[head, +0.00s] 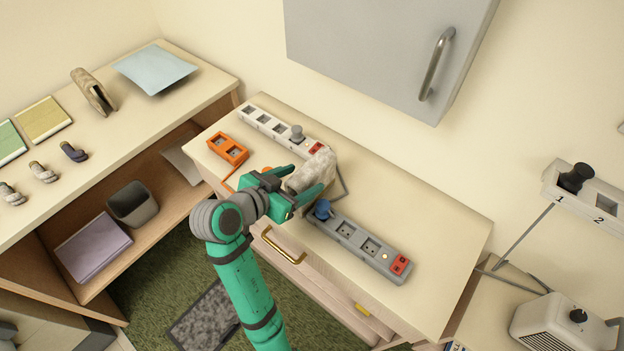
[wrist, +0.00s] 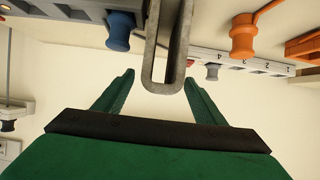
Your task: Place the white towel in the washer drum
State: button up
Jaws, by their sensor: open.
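A whitish-grey folded cloth, which looks like the white towel (head: 318,166), stands on the cabinet top in the head view. In the wrist view the towel (wrist: 165,78) shows as a narrow U-shaped fold. My gripper (head: 308,179) is open at the towel's near end, with a finger on either side of it. In the wrist view, the fold's rounded end lies between the fingertips of my gripper (wrist: 160,77), closer to the right one. Whether either finger touches it I cannot tell. No washer drum is visible.
Around the towel are a grey power strip (head: 371,247) with a blue plug (head: 323,209), a white numbered strip (head: 262,122) and an orange socket block (head: 228,149). A grey wall cabinet (head: 385,45) hangs above. The cabinet top's right end is clear.

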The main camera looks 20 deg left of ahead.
jog(key=shift+x, duration=2.55)
jog(key=shift+r, duration=0.1)
jog(key=c, duration=1.3)
jog(key=shift+c, duration=0.2)
